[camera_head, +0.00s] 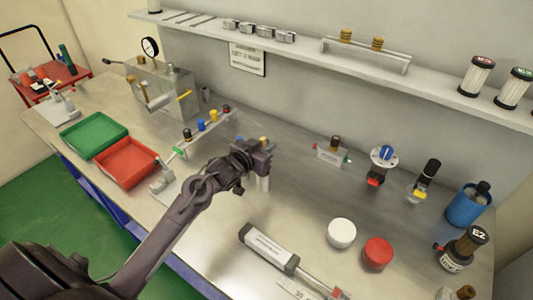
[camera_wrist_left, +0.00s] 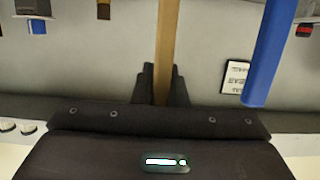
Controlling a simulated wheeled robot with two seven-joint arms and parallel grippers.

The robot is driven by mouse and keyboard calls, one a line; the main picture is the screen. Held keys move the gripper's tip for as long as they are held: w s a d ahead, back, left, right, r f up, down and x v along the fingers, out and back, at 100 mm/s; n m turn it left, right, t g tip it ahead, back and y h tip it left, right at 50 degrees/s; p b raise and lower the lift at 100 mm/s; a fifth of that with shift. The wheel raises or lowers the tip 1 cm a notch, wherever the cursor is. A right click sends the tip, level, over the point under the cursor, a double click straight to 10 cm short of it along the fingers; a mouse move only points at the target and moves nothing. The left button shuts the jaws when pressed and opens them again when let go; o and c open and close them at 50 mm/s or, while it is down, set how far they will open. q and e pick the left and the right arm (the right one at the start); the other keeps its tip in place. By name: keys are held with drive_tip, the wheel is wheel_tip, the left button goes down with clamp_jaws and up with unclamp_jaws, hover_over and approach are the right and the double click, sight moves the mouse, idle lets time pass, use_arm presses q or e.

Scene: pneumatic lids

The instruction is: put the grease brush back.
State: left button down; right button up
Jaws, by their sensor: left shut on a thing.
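My left gripper (camera_head: 259,152) is over the middle of the workbench, right of a low rack (camera_head: 205,132) with coloured handles. It is shut on a tan, wooden-looking handle, which I take for the grease brush. In the left wrist view the handle (camera_wrist_left: 164,45) runs between the dark fingers (camera_wrist_left: 160,85). In the head view only a small tan tip (camera_head: 263,139) shows above the gripper. A pale grey cylinder (camera_head: 263,184) shows just under the gripper; I cannot tell whether the brush touches it. The bristles are hidden. My right gripper is not in view.
A blue handle (camera_wrist_left: 270,55) stands close beside the gripper in the left wrist view. Green (camera_head: 94,135) and red (camera_head: 127,162) trays lie at the left. A cylinder unit (camera_head: 268,248), white lid (camera_head: 341,232) and red lid (camera_head: 377,252) lie at the front right.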

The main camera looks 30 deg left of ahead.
use_arm(q)
wheel_tip(320, 180, down, 4)
drive_tip(key=shift+r, duration=0.2)
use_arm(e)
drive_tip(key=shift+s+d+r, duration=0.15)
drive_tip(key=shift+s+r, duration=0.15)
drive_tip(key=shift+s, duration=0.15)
use_arm(q)
drive_tip(key=shift+f, duration=0.1)
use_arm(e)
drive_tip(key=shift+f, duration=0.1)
use_arm(q)
drive_tip(key=c, duration=1.5)
unclamp_jaws()
drive_tip(key=shift+o, duration=0.2)
